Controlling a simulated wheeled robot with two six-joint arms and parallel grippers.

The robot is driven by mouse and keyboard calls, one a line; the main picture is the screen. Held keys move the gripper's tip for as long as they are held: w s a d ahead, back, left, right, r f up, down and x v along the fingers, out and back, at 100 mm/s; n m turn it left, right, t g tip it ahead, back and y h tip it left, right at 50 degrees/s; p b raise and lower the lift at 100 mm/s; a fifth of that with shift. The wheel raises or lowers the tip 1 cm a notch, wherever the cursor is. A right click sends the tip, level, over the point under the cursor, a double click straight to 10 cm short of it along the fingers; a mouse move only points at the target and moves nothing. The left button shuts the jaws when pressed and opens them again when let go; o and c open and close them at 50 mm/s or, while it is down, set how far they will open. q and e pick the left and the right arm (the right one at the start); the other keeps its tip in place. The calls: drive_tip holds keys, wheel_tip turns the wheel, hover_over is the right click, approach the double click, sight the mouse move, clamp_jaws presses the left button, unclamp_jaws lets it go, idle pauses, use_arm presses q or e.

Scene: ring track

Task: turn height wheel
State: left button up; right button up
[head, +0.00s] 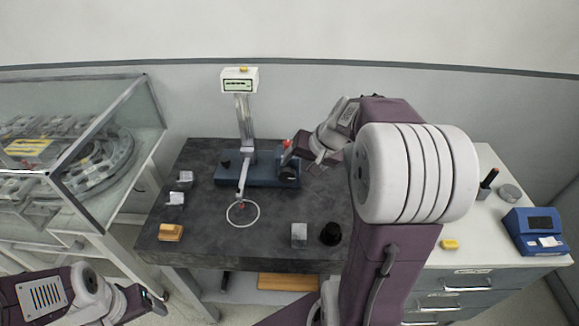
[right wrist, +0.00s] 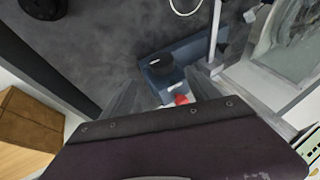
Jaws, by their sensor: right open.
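The measuring stand has a blue base (head: 262,170), a metal column and a white display head (head: 239,80). A black wheel (head: 289,174) sits at the right end of the base. It also shows in the right wrist view (right wrist: 160,70), between and beyond the fingers. My right gripper (head: 302,155) is open and empty, just above and behind the wheel, apart from it as far as I can tell. In the right wrist view its fingers (right wrist: 163,92) straddle a red-tipped part (right wrist: 181,99). My left gripper (head: 152,302) is low at the left, away from the stand; its jaws are unclear.
A white ring (head: 243,213) lies on the dark table (head: 205,240) below the stand's arm. Small blocks, a wooden block (head: 171,232), a grey block (head: 299,235) and a black knob-like object (head: 330,234) stand around it. A glass case (head: 80,150) is left; a blue device (head: 535,230) is right.

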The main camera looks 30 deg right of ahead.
sight(290, 173)
drive_tip(key=b+x, duration=0.1)
drive_tip(key=x, duration=0.8)
drive_tip(key=shift+w+a+f+b, duration=0.1)
drive_tip(key=shift+w+a+b, duration=0.1)
drive_tip(key=shift+b, duration=0.15)
drive_tip(key=shift+s, duration=0.1)
